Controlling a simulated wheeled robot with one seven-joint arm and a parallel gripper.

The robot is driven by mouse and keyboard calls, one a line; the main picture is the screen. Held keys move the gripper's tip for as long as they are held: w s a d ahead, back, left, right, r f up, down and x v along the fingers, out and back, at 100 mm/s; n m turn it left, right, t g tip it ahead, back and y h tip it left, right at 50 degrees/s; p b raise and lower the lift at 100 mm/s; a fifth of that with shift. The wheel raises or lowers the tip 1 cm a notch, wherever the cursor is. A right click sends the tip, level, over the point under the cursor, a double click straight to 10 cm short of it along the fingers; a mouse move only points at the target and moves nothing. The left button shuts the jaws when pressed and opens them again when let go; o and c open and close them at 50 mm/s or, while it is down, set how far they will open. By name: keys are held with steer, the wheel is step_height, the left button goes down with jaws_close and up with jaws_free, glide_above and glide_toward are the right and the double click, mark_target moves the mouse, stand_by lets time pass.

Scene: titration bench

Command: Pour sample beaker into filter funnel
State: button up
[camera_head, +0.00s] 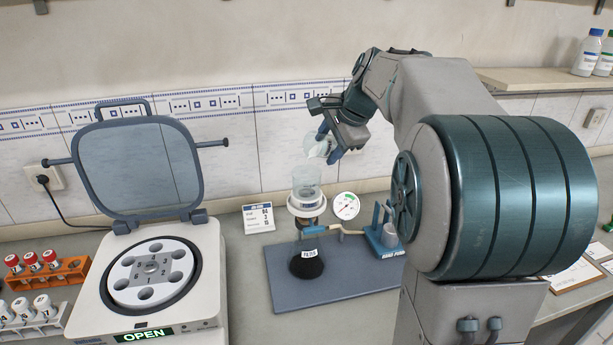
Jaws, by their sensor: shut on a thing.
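My gripper (329,140) is shut on a small clear beaker (315,146) with something pale in it. The beaker is tilted and held in the air above the filter funnel. The filter funnel (307,180) is a clear cylinder on a white collar. It sits on top of a dark flask (307,265) with a white label. A gap shows between the beaker and the funnel's rim. I cannot tell whether any liquid is flowing from the beaker.
The flask stands on a blue-grey tray (290,302) with a round gauge (346,206) and a blue hand pump (384,234). At left, a centrifuge (150,270) has its lid (140,165) raised. Orange (72,272) and white (50,327) tube racks stand farther left. A small card (258,218) stands behind.

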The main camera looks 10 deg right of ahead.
steer(key=shift+f, duration=0.15)
steer(key=shift+a+f+h+b, duration=0.1)
steer(key=shift+h+b, duration=0.2)
steer(key=shift+b, duration=0.15)
steer(key=shift+t, duration=0.3)
steer(key=shift+s+a+r+n+t+h+b, duration=0.15)
steer(key=shift+r+n+t+h+b, duration=0.15)
steer(key=shift+h+b, duration=0.2)
steer(key=shift+s+a+r+n+t+h+b, duration=0.1)
steer(key=shift+a+r+n+t+h+b, duration=0.1)
steer(key=shift+r+n+h+b, duration=0.25)
stand_by(0.9)
steer(key=shift+r+t+h+b, duration=0.25)
steer(key=shift+t+h+b, duration=0.45)
steer(key=shift+b, duration=0.35)
steer(key=shift+s+a+n+h+b, duration=0.15)
steer(key=shift+n+h+b, duration=0.15)
steer(key=shift+b, duration=0.65)
